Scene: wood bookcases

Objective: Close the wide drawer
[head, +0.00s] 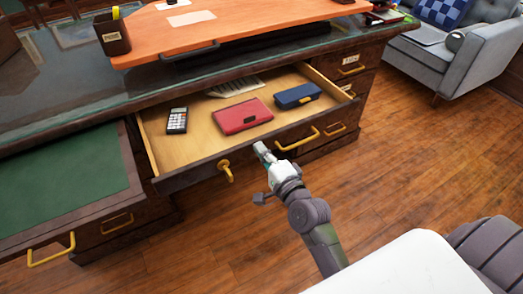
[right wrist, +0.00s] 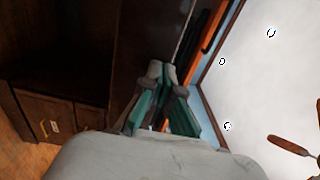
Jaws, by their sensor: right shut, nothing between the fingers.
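The wide drawer (head: 195,174) under the desktop stands pulled out in the head view, its pale wooden inside showing. Its dark front carries two brass handles, a left one (head: 228,171) and a right one (head: 297,139). My right gripper (head: 260,147) is shut and empty at the drawer front, between the two handles. I cannot tell whether its tip touches the front. Its closed fingers (right wrist: 160,72) also show in the right wrist view, where the drawer cannot be made out. My left gripper is not in view.
Inside the drawer lie a calculator (head: 177,121), a red case (head: 242,115), a blue case (head: 297,95) and papers (head: 235,87). A green-topped pull-out (head: 60,190) juts out at left. A grey sofa (head: 450,60) stands back right. The wooden floor (head: 400,150) at right is clear.

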